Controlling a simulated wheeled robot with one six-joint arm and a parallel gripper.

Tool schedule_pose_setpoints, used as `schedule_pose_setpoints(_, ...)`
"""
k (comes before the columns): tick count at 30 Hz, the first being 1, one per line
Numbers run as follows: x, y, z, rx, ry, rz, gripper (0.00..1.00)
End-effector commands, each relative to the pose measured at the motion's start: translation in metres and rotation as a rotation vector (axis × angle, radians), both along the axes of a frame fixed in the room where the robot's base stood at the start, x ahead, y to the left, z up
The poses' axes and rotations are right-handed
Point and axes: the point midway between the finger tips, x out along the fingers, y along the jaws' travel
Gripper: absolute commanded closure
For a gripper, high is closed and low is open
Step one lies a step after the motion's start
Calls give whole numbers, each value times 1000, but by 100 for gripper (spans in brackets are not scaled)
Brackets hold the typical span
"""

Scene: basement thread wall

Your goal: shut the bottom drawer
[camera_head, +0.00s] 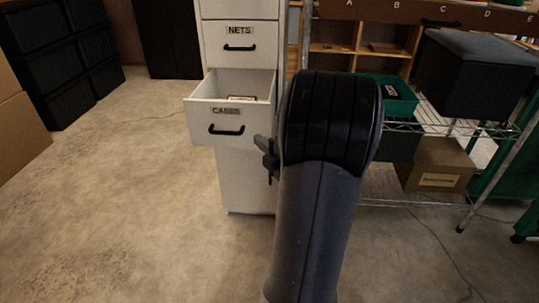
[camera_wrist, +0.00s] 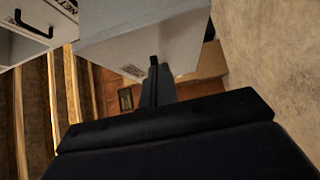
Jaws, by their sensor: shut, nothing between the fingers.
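The bottom drawer, labelled CASES (camera_head: 228,121), is pulled out of the white cabinet (camera_head: 240,180) in the head view. Its front has a black handle, and a labelled item lies inside. In the wrist view, the pale grey box shape at the top (camera_wrist: 150,40) looks like this drawer. My gripper (camera_head: 266,157) is just right of the drawer's front in the head view, its fingers partly hidden by my arm. In the wrist view my gripper (camera_wrist: 154,66) is shut and empty, its tips overlapping the drawer's edge. I cannot tell whether they touch it.
The NETS drawer (camera_head: 240,42) above is shut. A wire shelf (camera_head: 410,124) at right carries a green bin (camera_head: 396,98), a dark box (camera_head: 474,75) and a cardboard box (camera_head: 437,166). Black drawers (camera_head: 62,65) stand far left. The floor in front of the cabinet is clear.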

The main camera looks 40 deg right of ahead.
Motion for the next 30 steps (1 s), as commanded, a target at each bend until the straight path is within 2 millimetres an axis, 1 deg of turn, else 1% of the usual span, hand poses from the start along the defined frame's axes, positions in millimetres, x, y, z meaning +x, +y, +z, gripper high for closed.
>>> schedule_pose_setpoints(3, 9, -11, -1, 0, -1, 0, 100)
schedule_pose_setpoints(7, 15, -18, -1, 0, 1, 0, 100)
schedule_pose_setpoints(23, 18, -22, 0, 0, 0, 0, 100)
schedule_pose_setpoints(26, 23, -28, 0, -1, 0, 1, 100)
schedule_pose_setpoints(30, 37, -44, -1, -1, 0, 1, 100)
